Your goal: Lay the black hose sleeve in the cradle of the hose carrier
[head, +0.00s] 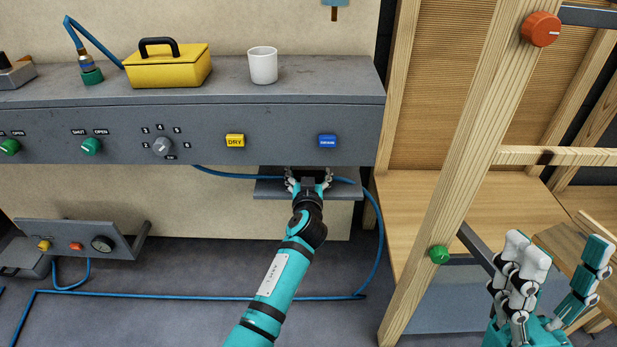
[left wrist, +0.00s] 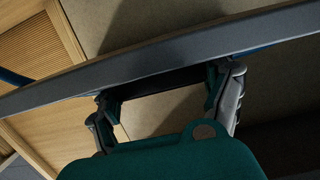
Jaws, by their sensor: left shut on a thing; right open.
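My left gripper (head: 308,178) is under the front of the grey bench, shut on the black hose sleeve. In the left wrist view the dark sleeve (left wrist: 160,83) spans between the two fingers. In the head view the gripper mostly hides it. The blue hose (head: 232,175) runs in from the left and leaves the gripper to the right. A grey shelf (head: 345,191), which looks like the hose carrier, is directly at and below the gripper. Its cradle is hidden, so I cannot tell whether the sleeve touches it. My right gripper (head: 560,262) is open and empty at the lower right.
The grey bench (head: 330,95) overhangs the shelf and carries a yellow toolbox (head: 168,70) and a white mug (head: 263,66). Its front has knobs and DRY (head: 235,141) and blue (head: 328,141) buttons. A wooden frame post (head: 465,150) stands to the right. Hose lies on the floor.

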